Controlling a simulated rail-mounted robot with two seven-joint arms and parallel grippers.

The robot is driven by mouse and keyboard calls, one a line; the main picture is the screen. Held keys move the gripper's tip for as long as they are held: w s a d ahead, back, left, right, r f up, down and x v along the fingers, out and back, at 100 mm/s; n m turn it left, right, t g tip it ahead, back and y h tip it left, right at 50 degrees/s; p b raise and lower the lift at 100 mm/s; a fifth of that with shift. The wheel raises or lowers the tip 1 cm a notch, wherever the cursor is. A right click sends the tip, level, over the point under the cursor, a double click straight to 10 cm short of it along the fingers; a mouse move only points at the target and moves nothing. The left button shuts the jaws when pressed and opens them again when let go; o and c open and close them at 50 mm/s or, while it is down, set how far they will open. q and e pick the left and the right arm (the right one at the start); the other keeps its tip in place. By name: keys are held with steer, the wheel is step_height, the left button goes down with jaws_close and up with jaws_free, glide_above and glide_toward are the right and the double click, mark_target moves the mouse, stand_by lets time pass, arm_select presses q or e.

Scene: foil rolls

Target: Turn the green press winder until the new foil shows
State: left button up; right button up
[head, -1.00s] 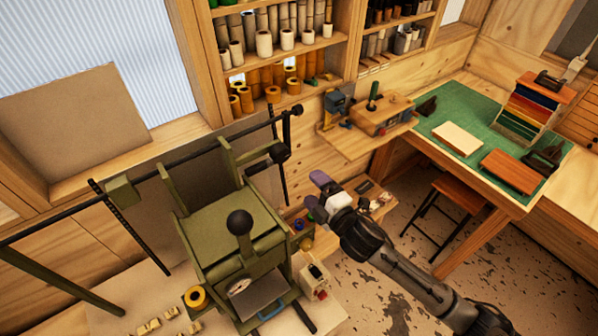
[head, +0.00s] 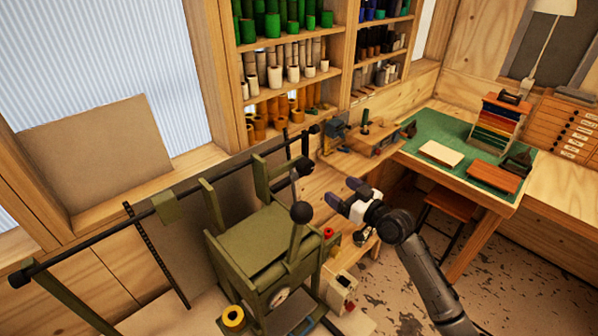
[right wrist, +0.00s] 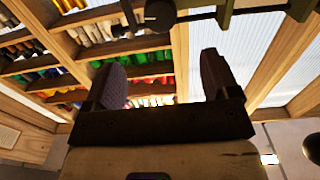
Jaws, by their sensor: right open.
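The olive-green press (head: 262,240) stands at lower centre in the head view, with a ball-topped lever (head: 301,212) at its front right. A long dark bar (head: 110,232) runs across behind it, with a black knob (head: 305,165) near its right end. I cannot tell which part is the winder, and no foil is clearly visible. My right gripper (head: 344,193) is open and empty, to the right of the press and below that knob, apart from both. In the right wrist view its fingers (right wrist: 163,75) are spread, with a black knob (right wrist: 160,14) beyond them. My left gripper is out of view.
Shelves of coloured rolls (head: 285,72) stand behind. A small wooden shelf with tools (head: 360,142) is right of the bar's end. A green-topped bench (head: 455,135) and a stool (head: 450,200) are at right. A yellow roll (head: 233,317) sits by the press's front.

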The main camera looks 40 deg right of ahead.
mark_target(309, 170)
steer(key=w, duration=0.4)
steer(key=w+a+p, duration=0.1)
steer(key=w, duration=0.2)
steer(key=w+p, duration=0.1)
steer(key=w, duration=0.3)
steer(key=shift+w+a, duration=0.2)
steer(key=shift+w, duration=0.1)
steer(key=shift+w+a, duration=0.1)
steer(key=shift+w, duration=0.85)
steer(key=c, duration=0.9)
